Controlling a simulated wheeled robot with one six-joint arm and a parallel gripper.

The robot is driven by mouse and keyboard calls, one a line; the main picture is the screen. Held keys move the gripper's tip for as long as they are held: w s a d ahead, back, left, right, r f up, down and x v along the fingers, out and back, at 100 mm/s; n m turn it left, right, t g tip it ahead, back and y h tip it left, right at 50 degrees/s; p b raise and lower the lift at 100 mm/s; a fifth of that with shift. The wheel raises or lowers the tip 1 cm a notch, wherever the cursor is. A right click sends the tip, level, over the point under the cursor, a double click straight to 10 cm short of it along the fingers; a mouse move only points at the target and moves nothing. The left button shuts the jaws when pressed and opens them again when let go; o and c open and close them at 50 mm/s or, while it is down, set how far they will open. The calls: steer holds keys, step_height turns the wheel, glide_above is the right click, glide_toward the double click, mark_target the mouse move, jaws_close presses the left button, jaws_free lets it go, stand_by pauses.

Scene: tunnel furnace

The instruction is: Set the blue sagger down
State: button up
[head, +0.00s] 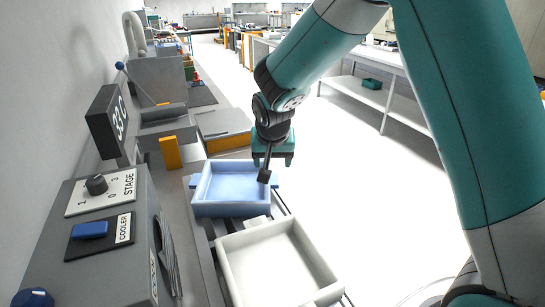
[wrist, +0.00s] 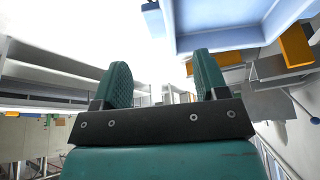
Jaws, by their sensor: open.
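The blue sagger (head: 232,208) is a shallow open tray with small side tabs. It appears level on the rails behind the white sagger (head: 232,272), and its inside looks empty. My gripper (head: 272,161) is at the sagger's far right corner in the head view. In the wrist view the two green fingers of my gripper (wrist: 164,75) stand apart with nothing between them. The blue sagger (wrist: 230,42) shows there at the upper right, outside the fingers. Whether any finger touches it cannot be told.
A control box with a STAGE knob (head: 96,184) and a blue COOLER switch (head: 90,229) stands at the left. A display reading 33 C (head: 108,122) is behind it. An orange block (head: 171,152) is left of the blue sagger. Open floor (head: 340,200) lies to the right.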

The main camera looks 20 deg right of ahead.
steer(key=s+a+r+n+g+y, duration=0.1)
steer(key=s+a+r+n+y, duration=0.1)
steer(key=s, duration=0.8)
steer(key=s+a+r+n+g+y, duration=0.1)
steer(key=s+a+r+n, duration=0.3)
steer(key=s, duration=0.6)
steer(key=s+a+r+n+g+y, duration=0.2)
steer(key=s+r+n, duration=0.3)
steer(key=s, duration=0.5)
steer(key=shift+s+a+n+y, duration=0.25)
steer(key=shift+a+n+y, duration=0.05)
steer(key=shift+a+y, duration=0.15)
